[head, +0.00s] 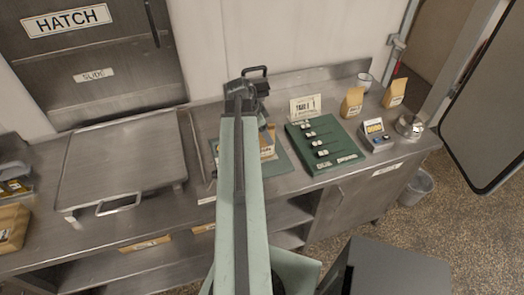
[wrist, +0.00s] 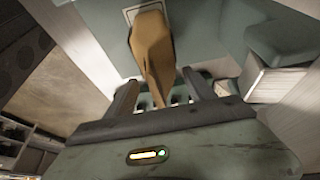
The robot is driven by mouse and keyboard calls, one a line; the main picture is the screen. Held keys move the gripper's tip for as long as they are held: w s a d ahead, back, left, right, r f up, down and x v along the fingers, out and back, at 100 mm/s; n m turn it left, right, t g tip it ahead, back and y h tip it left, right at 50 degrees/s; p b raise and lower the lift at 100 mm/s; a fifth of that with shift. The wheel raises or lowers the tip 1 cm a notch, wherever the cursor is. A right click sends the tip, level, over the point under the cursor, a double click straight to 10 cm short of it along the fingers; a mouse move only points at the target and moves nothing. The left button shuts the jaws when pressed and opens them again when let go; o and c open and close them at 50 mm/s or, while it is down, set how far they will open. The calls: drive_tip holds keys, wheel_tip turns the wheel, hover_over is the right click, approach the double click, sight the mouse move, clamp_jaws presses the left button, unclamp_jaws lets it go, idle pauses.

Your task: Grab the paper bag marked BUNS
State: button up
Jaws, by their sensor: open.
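A brown paper bag (head: 268,143) stands on a dark green mat (head: 284,168) on the steel counter, partly hidden behind my arm. A pale label shows on it, but I cannot read it fully. In the wrist view a brown bag (wrist: 152,48) appears beyond and between my two fingers, its near end narrowing between them. My gripper (wrist: 160,78) is open, with a finger on each side of the bag in the picture; I cannot tell whether they touch it. In the head view my gripper (head: 247,92) is at the far end of my arm.
Two more labelled paper bags, a left one (head: 352,102) and a right one (head: 395,93), stand at the counter's back right. A green switch panel (head: 344,158), a small sign (head: 305,108) and a metal pot (head: 410,126) are nearby.

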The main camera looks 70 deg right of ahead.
clamp_jaws()
drive_tip(key=shift+r, duration=0.1)
